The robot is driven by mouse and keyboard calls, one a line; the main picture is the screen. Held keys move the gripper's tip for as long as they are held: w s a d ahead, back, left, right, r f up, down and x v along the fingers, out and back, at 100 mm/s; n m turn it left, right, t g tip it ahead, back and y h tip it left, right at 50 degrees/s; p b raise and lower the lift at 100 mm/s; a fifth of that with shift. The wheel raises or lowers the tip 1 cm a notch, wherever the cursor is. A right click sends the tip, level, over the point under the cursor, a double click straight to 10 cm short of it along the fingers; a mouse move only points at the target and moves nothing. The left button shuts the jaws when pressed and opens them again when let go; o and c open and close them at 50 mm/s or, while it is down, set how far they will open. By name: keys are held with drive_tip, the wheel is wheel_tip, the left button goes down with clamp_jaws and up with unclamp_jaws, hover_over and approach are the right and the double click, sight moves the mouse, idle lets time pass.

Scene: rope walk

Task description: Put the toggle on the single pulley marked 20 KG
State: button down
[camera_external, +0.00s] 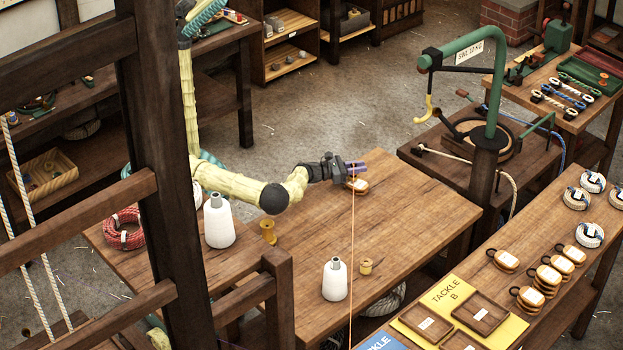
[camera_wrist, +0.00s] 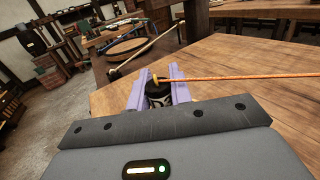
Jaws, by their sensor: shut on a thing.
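In the wrist view, between the fingers (camera_wrist: 160,88), a small yellow piece, which looks like the toggle (camera_wrist: 155,79), sits at the end of a taut orange line (camera_wrist: 240,77). A dark rounded thing shows just below it, partly hidden by the fingers.
The orange line (camera_external: 352,260) crosses the table towards the bottom. More pulleys (camera_external: 545,278) lie on the right bench. A green crane post (camera_external: 490,110) with a yellow hook stands behind.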

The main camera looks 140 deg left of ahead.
drive_tip(key=shift+f, duration=0.2)
drive_tip(key=c, duration=1.3)
unclamp_jaws()
drive_tip(key=shift+o, duration=0.2)
drive_tip(key=shift+r, duration=0.1)
drive_tip(key=shift+r, duration=0.15)
drive_tip(key=v, duration=1.2)
drive_tip(key=shift+d, duration=0.1)
